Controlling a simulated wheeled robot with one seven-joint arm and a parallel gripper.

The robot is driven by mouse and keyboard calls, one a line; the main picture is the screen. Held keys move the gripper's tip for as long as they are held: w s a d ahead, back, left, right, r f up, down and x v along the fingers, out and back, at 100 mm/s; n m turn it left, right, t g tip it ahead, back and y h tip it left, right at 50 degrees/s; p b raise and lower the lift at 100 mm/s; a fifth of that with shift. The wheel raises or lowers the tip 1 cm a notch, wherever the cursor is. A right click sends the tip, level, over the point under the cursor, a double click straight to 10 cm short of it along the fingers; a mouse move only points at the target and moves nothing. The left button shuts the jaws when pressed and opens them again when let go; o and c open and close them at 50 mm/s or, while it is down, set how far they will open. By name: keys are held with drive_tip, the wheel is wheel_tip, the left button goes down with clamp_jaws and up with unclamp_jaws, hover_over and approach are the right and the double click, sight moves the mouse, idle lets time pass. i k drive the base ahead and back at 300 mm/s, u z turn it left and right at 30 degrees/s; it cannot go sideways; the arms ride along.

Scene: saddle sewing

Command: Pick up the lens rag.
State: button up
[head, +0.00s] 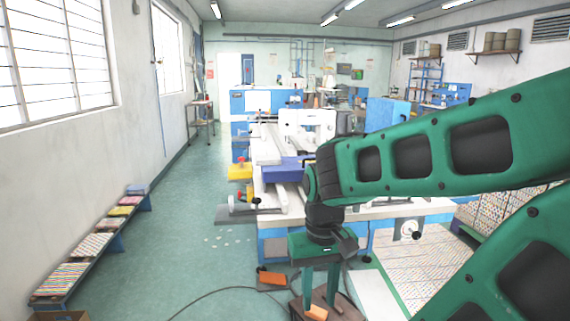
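My green gripper (320,301) points down at the bottom centre of the head view, its two fingers spread apart. Below and between the fingertips a small orange piece (316,313) lies on a brown top (344,309); it may be the lens rag, but it is too small and cut off to be sure. I cannot tell whether the fingers touch it. My arm hides much of the right side.
A white and blue machine (275,247) stands just behind my gripper. An orange block (271,278) lies on the floor to the left, near a dark cable. A low bench (99,242) with colourful stacks runs along the left wall. The green floor between is mostly clear.

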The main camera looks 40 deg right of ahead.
sight(273, 159)
drive_tip(key=z, duration=1.2)
drive_tip(key=i, duration=1.5)
